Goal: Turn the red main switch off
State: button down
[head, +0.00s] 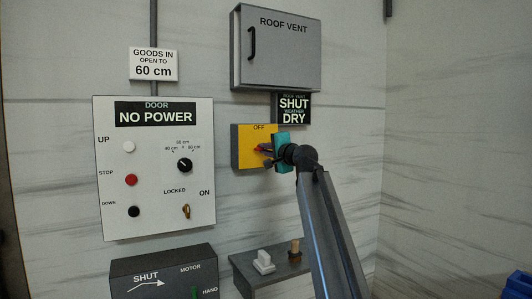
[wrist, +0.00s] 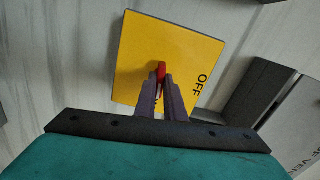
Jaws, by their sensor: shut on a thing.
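The main switch is a yellow box (head: 240,158) on the wall, with OFF printed at its top edge. Its small red handle (head: 260,149) is at the box's middle right, mostly hidden by my gripper. My gripper (head: 266,151) reaches in from the right and is shut on the red handle. In the wrist view the yellow box (wrist: 140,55) appears turned, with OFF at its right side. The red handle (wrist: 161,69) shows between the fingertips (wrist: 161,80). The fingers hide part of the box's lettering, and which mark the handle points to cannot be told.
The door panel (head: 155,225), reading NO POWER, hangs left of the switch. The grey roof vent box (head: 275,60) and a SHUT, DRY sign (head: 293,108) are above. A shelf (head: 270,282) with a white switch and a wooden peg is below. The wall on the right is bare.

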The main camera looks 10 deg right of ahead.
jog(key=shift+f+n+b, duration=0.1)
jog(key=shift+n+b, duration=5.1)
jog(key=shift+n, duration=3)
jog(key=c, duration=1.8)
grip_release()
jog(key=shift+c, duration=0.2)
jog(key=shift+s, duration=0.1)
jog(key=v, duration=1.3)
jog(key=shift+s, duration=0.3)
